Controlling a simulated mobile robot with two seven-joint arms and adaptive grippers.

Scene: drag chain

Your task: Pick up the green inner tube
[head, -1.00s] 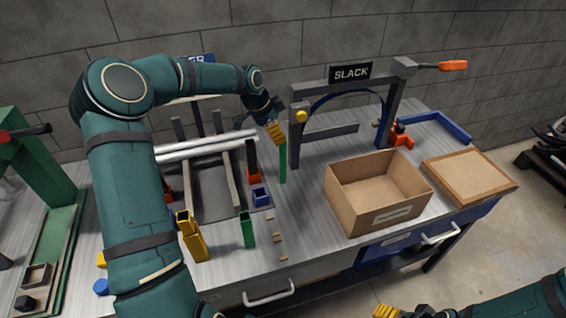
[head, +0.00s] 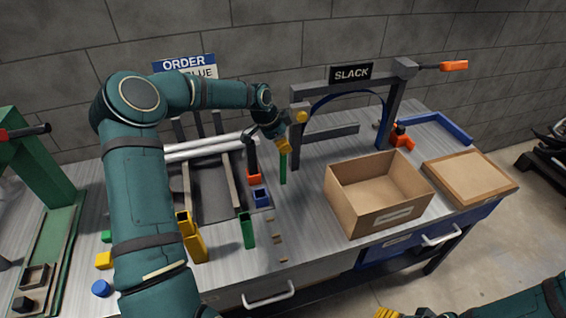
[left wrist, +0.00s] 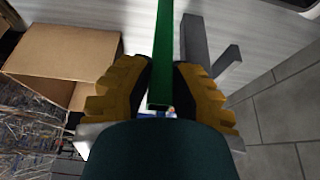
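A slim green tube (head: 283,168) stands upright on the bench, left of the SLACK frame. My left gripper (head: 284,147) is at its upper end. In the left wrist view the green tube (left wrist: 163,60) runs between the two yellow fingers of my left gripper (left wrist: 162,72), with dark pads close on both sides. I cannot tell whether both pads touch it. A shorter, wider hollow green tube (head: 248,231) stands nearer the front edge. My right gripper (head: 388,312) shows only partly at the bottom edge, away from the tubes.
The SLACK frame (head: 350,72) stands close right of the tube. An open cardboard box (head: 365,212) is front right. White rods (head: 205,147) lie behind. Small brown pieces (head: 278,238) lie near the front.

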